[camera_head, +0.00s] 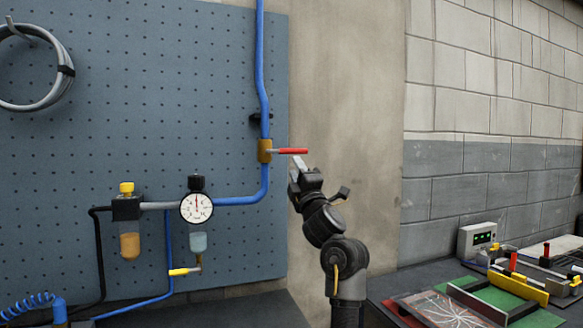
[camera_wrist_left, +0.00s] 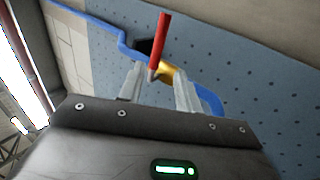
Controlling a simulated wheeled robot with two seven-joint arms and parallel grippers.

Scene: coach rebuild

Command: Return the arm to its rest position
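My left gripper (camera_head: 298,166) is raised in front of the wall, just below the red valve handle (camera_head: 291,151). In the left wrist view the fingers (camera_wrist_left: 160,78) stand apart with nothing clamped between them. The red handle (camera_wrist_left: 161,38) shows beyond and between the fingertips there; I cannot tell whether they touch it. The handle sticks out sideways to the right from the brass valve (camera_head: 264,151) on the vertical blue pipe (camera_head: 263,75). My right gripper is not in view.
A blue-grey pegboard (camera_head: 110,70) carries a pressure gauge (camera_head: 197,207), a filter unit (camera_head: 128,220) and a grey hose coil (camera_head: 60,80). A workbench at lower right holds a green mat (camera_head: 500,302) and a control box (camera_head: 477,240). The bare wall right of my arm is clear.

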